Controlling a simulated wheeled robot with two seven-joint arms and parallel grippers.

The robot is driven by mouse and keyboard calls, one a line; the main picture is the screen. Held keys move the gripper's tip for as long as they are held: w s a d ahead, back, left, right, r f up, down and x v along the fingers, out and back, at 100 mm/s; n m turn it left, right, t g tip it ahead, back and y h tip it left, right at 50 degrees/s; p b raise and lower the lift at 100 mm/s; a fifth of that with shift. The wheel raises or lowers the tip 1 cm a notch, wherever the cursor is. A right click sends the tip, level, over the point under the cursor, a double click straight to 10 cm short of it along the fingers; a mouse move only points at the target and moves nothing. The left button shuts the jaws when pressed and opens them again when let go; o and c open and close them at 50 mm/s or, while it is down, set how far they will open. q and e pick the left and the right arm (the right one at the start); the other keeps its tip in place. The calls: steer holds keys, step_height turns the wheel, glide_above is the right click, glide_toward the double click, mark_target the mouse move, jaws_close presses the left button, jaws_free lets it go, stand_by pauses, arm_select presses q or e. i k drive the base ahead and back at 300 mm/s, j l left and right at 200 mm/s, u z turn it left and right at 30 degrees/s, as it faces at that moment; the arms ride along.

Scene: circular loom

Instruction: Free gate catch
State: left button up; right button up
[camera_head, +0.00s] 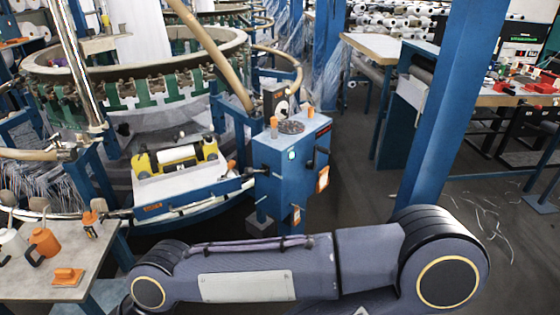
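The circular loom (135,75) fills the left side, with a large ring and green-and-white parts around it. A low blue gate-like bar (195,197) crosses its front, below a yellow-and-black unit (178,158) with a white roll. The bar runs right toward a blue cabinet (290,175). A small orange part (232,166) sits near the bar's right end; I cannot tell whether it is the gate catch. The cabinet carries a black handle (321,150) and orange tags on its right side. Neither of my grippers shows. One of my arms crosses the bottom of the view.
A grey table (60,285) at lower left holds an orange jug (43,242), an orange block (67,276) and other small items. A blue post (440,110) stands right of the cabinet. Open floor (365,195) lies between them. A workbench (500,97) is at far right.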

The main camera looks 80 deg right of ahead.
mark_target(231, 164)
steer(key=z, duration=2.4)
steer(key=i+l, duration=0.4)
steer(key=i, duration=0.15)
steer(key=i+l, duration=0.35)
steer(key=i, duration=0.2)
steer(key=i+l+z, duration=0.1)
steer(key=i+l, duration=0.3)
steer(key=i, duration=0.15)
steer(key=i+l, duration=0.35)
steer(key=i, duration=0.2)
